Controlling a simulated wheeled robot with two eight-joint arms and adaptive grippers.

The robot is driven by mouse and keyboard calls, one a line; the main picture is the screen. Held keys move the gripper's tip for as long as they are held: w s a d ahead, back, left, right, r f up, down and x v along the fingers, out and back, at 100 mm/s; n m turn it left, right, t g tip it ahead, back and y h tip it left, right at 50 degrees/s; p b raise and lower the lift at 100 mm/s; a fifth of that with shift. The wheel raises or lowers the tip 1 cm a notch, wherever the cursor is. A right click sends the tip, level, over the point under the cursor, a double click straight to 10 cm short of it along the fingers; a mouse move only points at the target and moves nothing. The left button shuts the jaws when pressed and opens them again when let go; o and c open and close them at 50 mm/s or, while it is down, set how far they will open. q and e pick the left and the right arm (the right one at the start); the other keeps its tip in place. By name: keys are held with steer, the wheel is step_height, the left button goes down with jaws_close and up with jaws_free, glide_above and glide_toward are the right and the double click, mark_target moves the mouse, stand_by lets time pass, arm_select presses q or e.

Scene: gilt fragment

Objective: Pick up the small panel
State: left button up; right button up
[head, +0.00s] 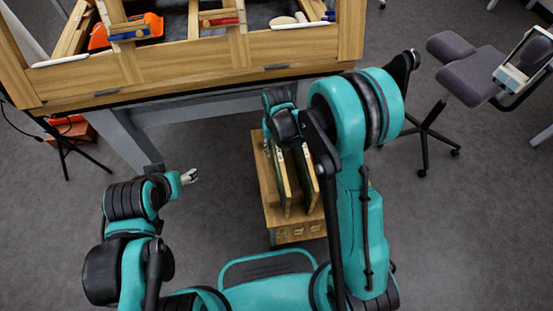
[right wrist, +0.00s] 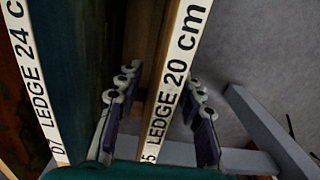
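In the right wrist view, a panel edge lettered "LEDGE 20 cm" (right wrist: 172,88) runs between the two fingers of my right gripper (right wrist: 161,84). The fingers are open, one on each side, with gaps showing beside the edge. A second panel, lettered "LEDGE 24 cm" (right wrist: 32,75), stands to its left. In the head view, panels (head: 284,182) stand upright in a wooden rack (head: 268,205); my right wrist covers their far ends and hides the fingers. My left gripper (head: 188,177) is left of the rack, empty, too small to read its opening.
A wooden workbench (head: 190,62) with tools and an orange item (head: 125,32) spans the back. Its grey leg (head: 125,140) stands left of the rack. A grey office chair (head: 467,75) is at the right. The floor between rack and chair is clear.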

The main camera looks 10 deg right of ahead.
steer(key=shift+r, duration=0.15)
jaws_close()
